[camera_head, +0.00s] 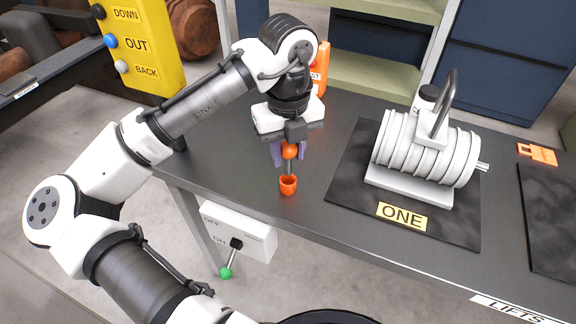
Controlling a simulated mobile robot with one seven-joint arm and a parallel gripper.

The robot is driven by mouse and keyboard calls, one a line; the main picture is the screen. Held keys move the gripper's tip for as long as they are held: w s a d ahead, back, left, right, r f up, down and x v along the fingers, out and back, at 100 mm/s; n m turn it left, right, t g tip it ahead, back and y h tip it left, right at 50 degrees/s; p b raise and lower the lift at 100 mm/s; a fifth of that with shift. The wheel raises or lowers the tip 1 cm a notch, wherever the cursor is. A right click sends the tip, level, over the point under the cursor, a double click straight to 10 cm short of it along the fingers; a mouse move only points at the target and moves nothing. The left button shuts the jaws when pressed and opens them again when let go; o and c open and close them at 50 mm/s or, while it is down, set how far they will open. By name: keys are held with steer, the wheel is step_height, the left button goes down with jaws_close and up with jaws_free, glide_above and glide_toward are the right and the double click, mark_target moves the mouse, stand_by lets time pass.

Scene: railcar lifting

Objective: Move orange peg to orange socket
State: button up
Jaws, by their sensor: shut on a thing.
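My gripper (289,152) is at the left part of the dark workbench, pointing down. It is shut on the orange peg (289,150), whose round orange head shows between the fingers. A thin grey shaft hangs below the head.
A white ribbed cylinder with a handle (425,150) stands on a dark mat labelled ONE (402,216) to the right. An orange clip (537,153) lies farther right. A white box with a green-tipped lever (226,272) hangs below the front edge. A yellow button panel (140,45) is at upper left.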

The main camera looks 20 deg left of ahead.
mark_target(288, 173)
steer(key=shift+f, duration=2.15)
steer(key=shift+f, duration=0.2)
steer(key=o, duration=1)
steer(key=shift+r, duration=0.15)
step_height(288, 173, up, 12)
steer(key=shift+r, duration=0.1)
